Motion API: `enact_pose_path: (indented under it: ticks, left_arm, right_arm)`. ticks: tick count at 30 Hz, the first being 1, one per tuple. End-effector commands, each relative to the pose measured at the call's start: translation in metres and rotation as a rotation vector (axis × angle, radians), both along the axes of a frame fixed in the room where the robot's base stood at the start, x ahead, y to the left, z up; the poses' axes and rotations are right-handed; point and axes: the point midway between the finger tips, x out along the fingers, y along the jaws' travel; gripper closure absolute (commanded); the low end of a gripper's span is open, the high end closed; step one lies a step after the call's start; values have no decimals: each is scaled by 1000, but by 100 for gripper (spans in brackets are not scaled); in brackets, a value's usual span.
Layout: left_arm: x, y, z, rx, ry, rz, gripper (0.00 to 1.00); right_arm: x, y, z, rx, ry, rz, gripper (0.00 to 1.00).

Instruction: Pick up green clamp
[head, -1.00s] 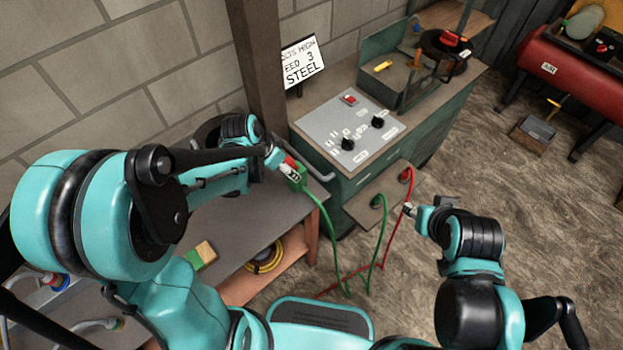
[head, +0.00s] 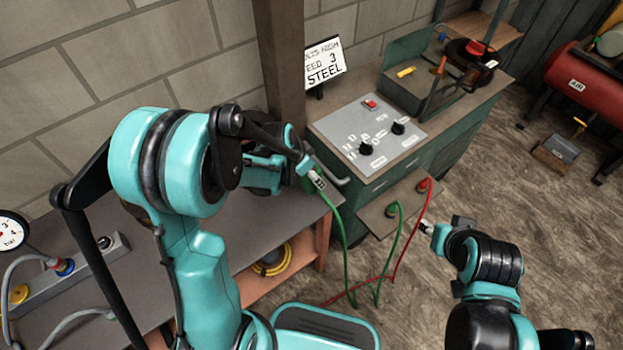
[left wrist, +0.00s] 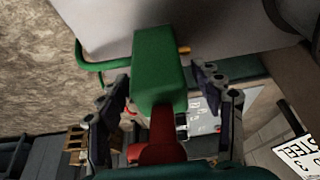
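The green clamp (left wrist: 158,70) shows in the left wrist view as a green block with a red part (left wrist: 157,140) below it. A green cable (left wrist: 88,62) runs off to its left. My left gripper (left wrist: 160,80) has its fingers apart on either side of the block, with narrow gaps showing. In the head view my left gripper (head: 316,179) is at the bench's right end, and it mostly hides the clamp. The green cable (head: 346,240) hangs from there to a socket. My right gripper (head: 427,227) is near the red cable; its fingers are too small to read.
The grey bench (head: 255,225) lies under my left arm. The green control cabinet (head: 360,195) with a knob panel (head: 368,138) stands just right of it. A wooden post (head: 282,70) rises behind. The red cable (head: 408,235) hangs to the floor. Open floor (head: 560,250) lies to the right.

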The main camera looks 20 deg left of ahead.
Motion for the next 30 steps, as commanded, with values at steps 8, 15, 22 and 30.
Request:
enact_pose_path:
  ticks: [8, 15, 22, 30]
  left_arm:
    - [0, 0, 0, -1, -1, 0, 100]
    - [0, 0, 2, -1, -1, 0, 100]
    - [0, 0, 22, -1, -1, 0, 100]
    - [-6, -33, 63, 1, -1, -7, 100]
  right_arm:
    - [0, 0, 0, 0, 0, 0, 60]
    - [0, 0, 1, 0, 0, 0, 60]
    - [0, 0, 12, 0, 0, 0, 60]
    - [0, 0, 33, 0, 0, 0, 60]
